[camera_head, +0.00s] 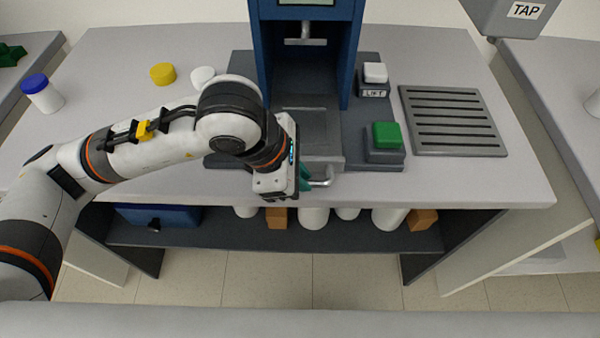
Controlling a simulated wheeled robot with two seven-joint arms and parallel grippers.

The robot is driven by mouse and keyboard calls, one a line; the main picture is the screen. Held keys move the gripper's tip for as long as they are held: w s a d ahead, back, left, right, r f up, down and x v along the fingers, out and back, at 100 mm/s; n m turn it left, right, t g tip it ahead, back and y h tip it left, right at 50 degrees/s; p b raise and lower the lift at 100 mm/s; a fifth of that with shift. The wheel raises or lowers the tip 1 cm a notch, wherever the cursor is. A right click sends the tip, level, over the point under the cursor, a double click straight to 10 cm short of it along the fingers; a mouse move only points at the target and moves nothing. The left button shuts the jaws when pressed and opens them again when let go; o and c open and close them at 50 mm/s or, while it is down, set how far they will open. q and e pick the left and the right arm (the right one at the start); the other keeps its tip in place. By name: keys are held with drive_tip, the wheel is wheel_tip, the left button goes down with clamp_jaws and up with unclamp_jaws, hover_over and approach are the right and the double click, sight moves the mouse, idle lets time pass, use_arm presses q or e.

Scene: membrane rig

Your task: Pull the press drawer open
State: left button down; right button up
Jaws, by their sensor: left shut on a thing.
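The blue press (263,45) stands at the back of the table on a dark grey base. Its grey drawer (328,163) lies low in front, between the press and the table's front edge. A metal bar handle (324,183) sticks out from the drawer front. My left gripper (306,179) is shut on the handle, with its teal fingers at the handle's left part. My left wrist hides the left part of the drawer, so how far it is open is hard to tell. My right gripper is not in view.
A green button (387,135) and a white LIFT button (375,73) stand right of the drawer, near a slotted grey rack (452,120). A yellow cap (163,74) and a white cap (203,76) lie behind my left arm. A shelf (270,236) below holds several containers.

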use_arm(q)
drive_tip(key=c, duration=1.5)
unclamp_jaws()
drive_tip(key=shift+o, duration=0.2)
drive_tip(key=b+v, duration=0.1)
drive_tip(key=v, duration=1.1)
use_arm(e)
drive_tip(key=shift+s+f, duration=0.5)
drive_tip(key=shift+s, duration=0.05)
use_arm(q)
drive_tip(key=shift+s, duration=0.1)
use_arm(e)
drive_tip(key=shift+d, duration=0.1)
